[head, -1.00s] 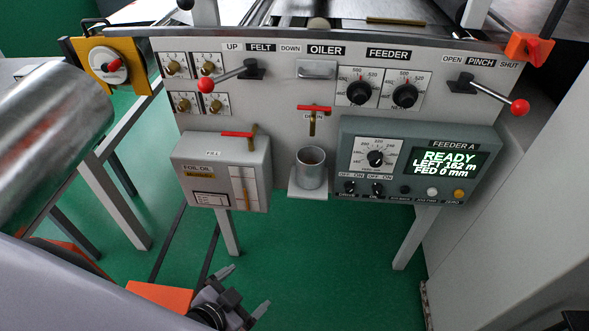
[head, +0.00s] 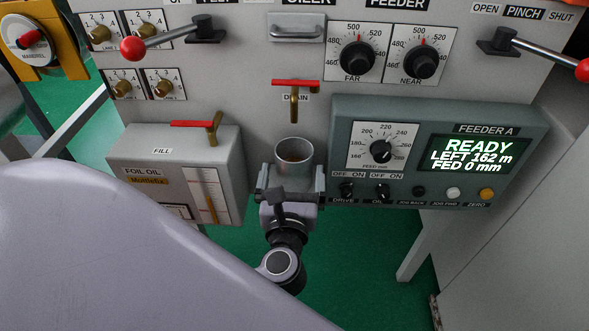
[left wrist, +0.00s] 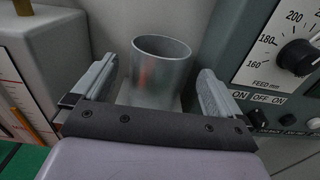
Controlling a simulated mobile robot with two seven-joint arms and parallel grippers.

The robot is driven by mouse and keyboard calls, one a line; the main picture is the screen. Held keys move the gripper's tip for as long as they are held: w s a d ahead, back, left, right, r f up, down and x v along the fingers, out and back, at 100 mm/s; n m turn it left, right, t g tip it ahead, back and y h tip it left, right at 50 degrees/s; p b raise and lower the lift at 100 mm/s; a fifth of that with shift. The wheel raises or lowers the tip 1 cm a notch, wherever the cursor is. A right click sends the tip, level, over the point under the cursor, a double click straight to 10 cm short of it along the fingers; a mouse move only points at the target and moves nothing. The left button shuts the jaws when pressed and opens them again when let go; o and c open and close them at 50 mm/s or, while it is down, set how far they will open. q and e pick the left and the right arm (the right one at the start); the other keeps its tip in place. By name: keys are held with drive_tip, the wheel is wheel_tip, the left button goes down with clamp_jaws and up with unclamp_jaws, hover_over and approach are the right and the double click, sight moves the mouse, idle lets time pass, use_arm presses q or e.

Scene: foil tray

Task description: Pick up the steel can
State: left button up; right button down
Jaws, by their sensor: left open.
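The steel can (head: 294,152) is a grey, open-topped cylinder standing upright below the red-handled drain tap. Brownish contents show inside it in the head view. In the left wrist view the can (left wrist: 158,75) stands between the two fingers. My left gripper (head: 291,180) is open, with one finger on each side of the can. In the left wrist view its fingers (left wrist: 155,88) appear apart from the can's wall, with a gap on both sides. The can's lower front is partly hidden by the gripper in the head view. My right gripper is not in view.
The drain tap (head: 295,98) hangs just above the can. The foil oil box (head: 178,165) is close on the left, and the feeder control box (head: 435,150) is close on the right. A red-knobbed lever (head: 165,42) sticks out at upper left.

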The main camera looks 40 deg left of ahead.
sight(295, 142)
use_arm(q)
drive_tip(key=x, duration=0.6)
drive_tip(key=shift+w+r+b, duration=0.1)
drive_tip(key=shift+r+b, duration=0.1)
drive_tip(key=shift+b, duration=0.1)
drive_tip(key=c, duration=1)
drive_tip(key=shift+c, duration=1.4)
drive_tip(key=shift+r, duration=0.2)
